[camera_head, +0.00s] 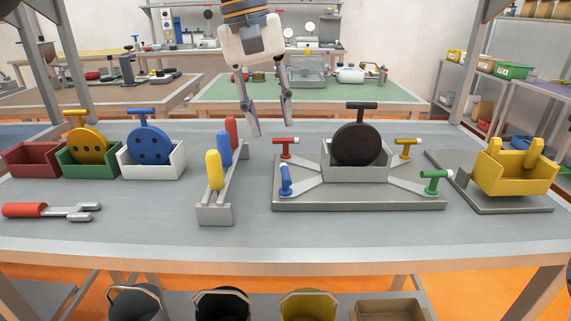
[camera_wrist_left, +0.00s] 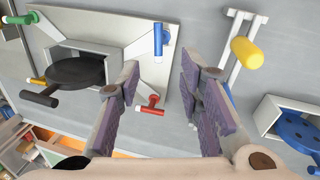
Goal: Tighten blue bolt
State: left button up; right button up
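The blue bolt (camera_head: 285,180) has a T-shaped handle and stands at the front left corner of the grey fixture plate (camera_head: 350,200). In the left wrist view the blue bolt (camera_wrist_left: 159,42) shows near the top, beyond my left gripper's fingers. My left gripper (camera_head: 270,132) hangs above the back of the table, behind and above the fixture's left side. Its fingers are apart with nothing between them, as the left wrist view (camera_wrist_left: 158,75) also shows. My right gripper is not in view.
Red (camera_head: 285,147), yellow (camera_head: 407,148) and green (camera_head: 435,181) T-bolts stand at the other corners around a black disc (camera_head: 357,144). A rack with coloured handles (camera_head: 215,214) stands left of the plate. A red-handled wrench (camera_head: 50,210) lies front left.

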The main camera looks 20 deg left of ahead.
aim_at(284, 173)
pick_arm(q)
jog(key=f, duration=0.4)
jog(key=d+f, duration=0.1)
jog(key=f, duration=0.2)
jog(key=d+f, duration=0.1)
jog(key=f, duration=0.3)
jog(key=shift+w+d+f+p, duration=0.25)
jog(key=shift+f+p, duration=0.05)
grip_shut()
